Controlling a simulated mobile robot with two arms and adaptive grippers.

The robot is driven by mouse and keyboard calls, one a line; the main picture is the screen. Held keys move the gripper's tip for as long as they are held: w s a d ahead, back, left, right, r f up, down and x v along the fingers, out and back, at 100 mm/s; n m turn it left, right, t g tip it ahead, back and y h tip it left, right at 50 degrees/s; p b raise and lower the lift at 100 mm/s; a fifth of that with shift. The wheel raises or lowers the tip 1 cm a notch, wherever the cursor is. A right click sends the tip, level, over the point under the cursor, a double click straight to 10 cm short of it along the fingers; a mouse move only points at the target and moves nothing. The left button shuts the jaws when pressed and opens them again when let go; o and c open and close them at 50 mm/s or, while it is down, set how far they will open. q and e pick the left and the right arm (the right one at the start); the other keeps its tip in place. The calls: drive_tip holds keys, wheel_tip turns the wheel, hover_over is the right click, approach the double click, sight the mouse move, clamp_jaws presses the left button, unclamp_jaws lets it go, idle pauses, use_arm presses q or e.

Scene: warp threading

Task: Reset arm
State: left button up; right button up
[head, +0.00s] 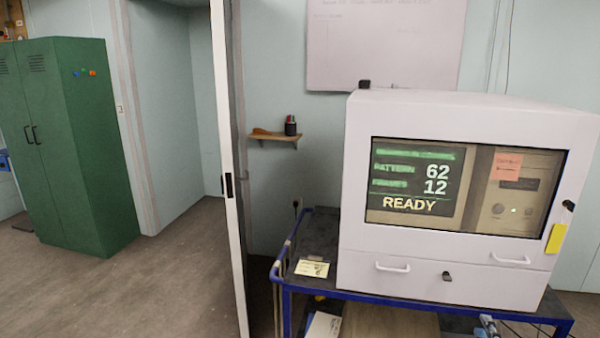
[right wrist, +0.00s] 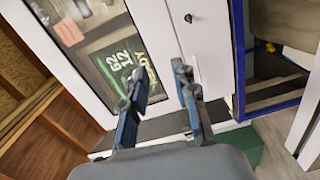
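My right gripper (right wrist: 160,78) shows in the right wrist view with its two blue-grey fingers apart and nothing between them. Its fingertips point toward the white cabinet (right wrist: 195,45), which looks tilted in this view; I cannot tell the exact gap. In the head view, only a small part of my right gripper (head: 489,326) shows at the bottom edge, in front of the cart. My left gripper is not in view. The white cabinet (head: 440,115) stands on the cart, and its screen (head: 415,185) reads pattern 62, frames 12, READY.
The blue-framed cart (head: 287,262) carries the cabinet and a yellowish note (head: 312,268). A white door edge (head: 233,180) stands left of it. A green locker (head: 70,150) is at far left. Open floor (head: 165,275) lies between. A small wall shelf (head: 275,137) holds a dark cup (head: 291,127).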

drive_tip(key=s+a+f+m+g+y, duration=0.1)
drive_tip(key=s+a+f+m+g, duration=0.7)
drive_tip(key=s+f, duration=0.4)
drive_tip(key=s+a+f+m+g+y, duration=0.1)
drive_tip(key=s+a+m+g+y, duration=0.15)
drive_tip(key=s+a, duration=0.5)
drive_tip(key=s+a+m+g+y, duration=0.25)
drive_tip(key=s+a, duration=0.25)
drive_tip(key=s, duration=0.6)
wheel_tip(320, 180, down, 27)
drive_tip(key=n+g+h+b, duration=0.1)
drive_tip(key=g+b, duration=0.1)
drive_tip(key=b, duration=0.1)
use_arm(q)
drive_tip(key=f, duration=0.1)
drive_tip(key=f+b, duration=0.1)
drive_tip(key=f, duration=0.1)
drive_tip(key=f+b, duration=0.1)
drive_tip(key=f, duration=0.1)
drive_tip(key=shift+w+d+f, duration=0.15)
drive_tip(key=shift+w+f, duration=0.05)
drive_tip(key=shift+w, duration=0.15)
use_arm(e)
drive_tip(key=s+d+f, duration=0.2)
drive_tip(key=s+f, duration=0.7)
drive_tip(key=f, duration=0.1)
drive_tip(key=s+d+f+g, duration=0.1)
drive_tip(key=s+f, duration=0.7)
drive_tip(key=f, duration=0.3)
drive_tip(key=shift+s+d, duration=0.35)
